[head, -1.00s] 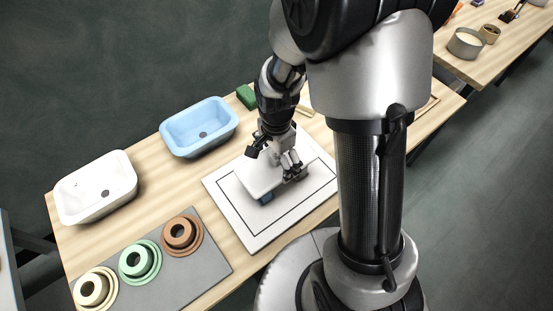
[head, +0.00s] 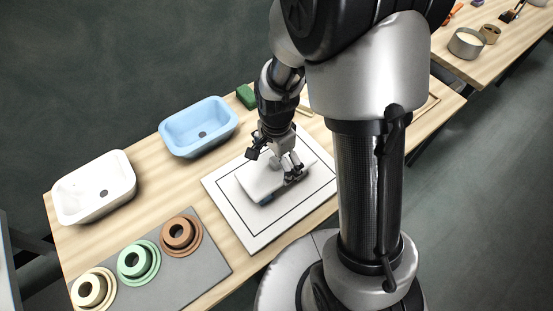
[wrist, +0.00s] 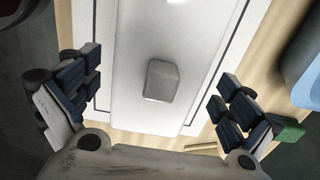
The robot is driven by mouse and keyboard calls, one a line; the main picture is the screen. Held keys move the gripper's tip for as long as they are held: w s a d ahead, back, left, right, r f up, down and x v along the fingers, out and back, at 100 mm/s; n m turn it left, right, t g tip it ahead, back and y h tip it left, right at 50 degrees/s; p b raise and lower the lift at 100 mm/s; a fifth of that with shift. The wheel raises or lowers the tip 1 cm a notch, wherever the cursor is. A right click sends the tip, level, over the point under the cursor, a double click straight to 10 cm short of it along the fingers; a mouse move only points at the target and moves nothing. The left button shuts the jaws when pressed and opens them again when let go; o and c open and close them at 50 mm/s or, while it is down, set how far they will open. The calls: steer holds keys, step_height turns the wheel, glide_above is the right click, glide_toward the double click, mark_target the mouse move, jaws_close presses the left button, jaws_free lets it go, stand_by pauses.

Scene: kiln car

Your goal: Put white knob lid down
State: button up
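The white knob lid (head: 256,181) lies about level over the white board with a black outline (head: 248,226). A narrow grey-blue band shows under its front edge; I cannot tell whether that is a shadow or something beneath it. In the wrist view the lid (wrist: 140,30) is a long white plate with a squarish grey knob (wrist: 162,80). My gripper (head: 283,172) is just above the lid. In the wrist view its fingers (wrist: 158,92) are spread wide on either side of the knob, with clear gaps to it.
A blue basin (head: 200,128) and a white basin (head: 94,187) stand at the back and left. A grey mat (head: 196,266) holds cream, green and brown ring pieces. A green block (head: 246,96) lies behind my gripper. Bare wood lies between basins and mat.

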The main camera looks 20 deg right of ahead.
step_height(320, 180, up, 13)
steer(key=p, duration=0.5)
step_height(320, 180, up, 8)
steer(key=n+t, duration=0.2)
steer(key=n, duration=0.3)
glide_above(276, 159)
steer(key=s, duration=0.4)
steer(key=s+r+n+t, duration=0.2)
steer(key=s+r+n, duration=0.5)
steer(key=s+n, duration=0.2)
steer(key=shift+s+r+t, duration=0.25)
steer(key=shift+s+t, duration=0.05)
steer(key=shift+s, duration=0.8)
steer(key=shift+d, duration=0.1)
